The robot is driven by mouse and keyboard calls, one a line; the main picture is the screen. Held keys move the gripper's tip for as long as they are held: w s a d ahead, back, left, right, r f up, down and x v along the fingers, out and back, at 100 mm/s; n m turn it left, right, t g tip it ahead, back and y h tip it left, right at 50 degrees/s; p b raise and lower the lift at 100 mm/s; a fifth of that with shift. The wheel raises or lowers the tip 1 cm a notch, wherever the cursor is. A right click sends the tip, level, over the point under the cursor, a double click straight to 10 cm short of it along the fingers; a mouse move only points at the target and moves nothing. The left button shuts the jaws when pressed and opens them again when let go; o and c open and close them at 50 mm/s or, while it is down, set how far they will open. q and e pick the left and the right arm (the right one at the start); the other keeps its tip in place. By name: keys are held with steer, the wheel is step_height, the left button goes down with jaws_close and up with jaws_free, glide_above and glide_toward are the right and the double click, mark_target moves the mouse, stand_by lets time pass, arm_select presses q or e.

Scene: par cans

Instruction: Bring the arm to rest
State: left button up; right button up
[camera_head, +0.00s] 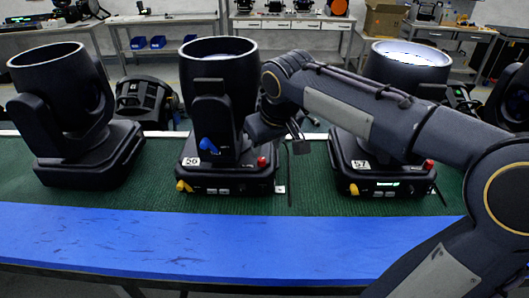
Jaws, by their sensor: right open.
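My right arm reaches in from the right across the front of the bench. Its gripper (292,140) hangs between the middle and right stage lights, small and dark, and is open with nothing seen in it. The left light (70,110) stands upright, clear of the arm. My left gripper is out of view.
The lights stand on a green mat (140,196) with a blue strip (180,240) along the bench's front edge. More lamps (148,100) sit behind. Tables with blue bins (157,42) and a cardboard box (384,18) are at the back. The blue strip's left part is clear.

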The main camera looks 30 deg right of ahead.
steer(key=shift+v, duration=1.05)
steer(key=s+a+f+y, duration=0.1)
steer(key=s+a+f, duration=0.1)
steer(key=s+f, duration=0.2)
steer(key=s+a+f+m+y, duration=0.1)
steer(key=s+f, duration=0.3)
steer(key=s, duration=0.4)
steer(key=s+a+f+m+t+y, duration=0.1)
steer(key=s+a+f+y, duration=0.1)
steer(key=s+f, duration=0.3)
steer(key=shift+s+a, duration=0.8)
steer(key=shift+s, duration=0.3)
